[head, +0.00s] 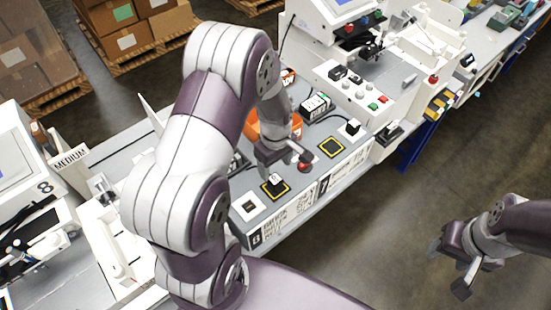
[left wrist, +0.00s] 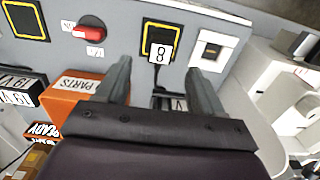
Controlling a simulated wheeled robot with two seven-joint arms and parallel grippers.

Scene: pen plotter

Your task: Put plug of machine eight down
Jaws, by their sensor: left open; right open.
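The plug of machine eight (head: 275,181) is a small dark block with a white label. It sits at the yellow-and-black square on the grey panel. In the left wrist view the plug's label (left wrist: 159,51) reads 8 and the yellow-edged square (left wrist: 146,41) shows around it. My left gripper (head: 285,162) is open just above the plug. In the left wrist view the fingers (left wrist: 160,75) stand apart on either side of it, with no visible contact. My right gripper (head: 449,268) is open and empty above the floor at the lower right.
A white square plate (head: 249,206) with a dark centre lies beside the plug. A red knob (head: 305,167) and an empty yellow-edged square (head: 332,147) are on the other side. An orange parts bin (left wrist: 72,92) is close to the left finger. Machine 8 (head: 45,187) stands at left.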

